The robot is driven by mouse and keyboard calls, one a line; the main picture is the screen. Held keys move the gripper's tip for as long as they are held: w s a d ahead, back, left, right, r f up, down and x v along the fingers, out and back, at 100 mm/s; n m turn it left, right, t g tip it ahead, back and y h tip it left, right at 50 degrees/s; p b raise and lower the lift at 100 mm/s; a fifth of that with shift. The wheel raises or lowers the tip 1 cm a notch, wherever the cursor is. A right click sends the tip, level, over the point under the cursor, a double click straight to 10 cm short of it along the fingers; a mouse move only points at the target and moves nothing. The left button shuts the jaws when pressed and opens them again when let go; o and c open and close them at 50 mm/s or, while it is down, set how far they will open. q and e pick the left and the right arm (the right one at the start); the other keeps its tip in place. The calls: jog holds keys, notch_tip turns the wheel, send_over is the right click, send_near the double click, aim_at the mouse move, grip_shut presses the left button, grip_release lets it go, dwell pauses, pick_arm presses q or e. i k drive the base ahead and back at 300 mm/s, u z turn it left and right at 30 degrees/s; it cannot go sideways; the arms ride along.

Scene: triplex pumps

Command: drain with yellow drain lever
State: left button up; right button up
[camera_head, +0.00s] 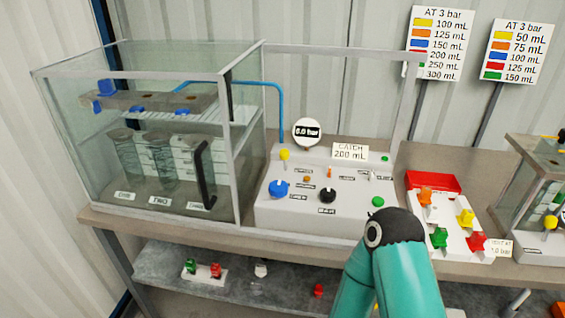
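A yellow ball-topped lever (285,155) stands upright at the back left of the white control panel (300,210), right of the glass cabinet. Its label is too small to read, so I cannot tell that it is the drain lever. The panel also carries a blue knob (278,188), a black knob (327,195) and green buttons. A sign (349,152) on it reads CATCH 200 mL. Three glass cylinders (159,170) stand inside the cabinet. A teal arm link of mine with a dark joint covers the panel's front right corner. Neither gripper shows.
The glass cabinet (231,170) has a black handle (206,175). A white block with orange, yellow, green and red pieces (455,240) and a red tray (433,182) lie right of the panel. Another yellow-knobbed unit (549,223) is at far right. A lower shelf (165,262) holds small parts.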

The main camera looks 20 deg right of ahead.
aim_at(284, 153)
jog(key=z, duration=1.6)
jog(key=i, duration=0.1)
jog(key=u, duration=2.65)
jog(key=k, duration=1.15)
jog(key=z, duration=1.1)
jog(key=i, duration=0.6)
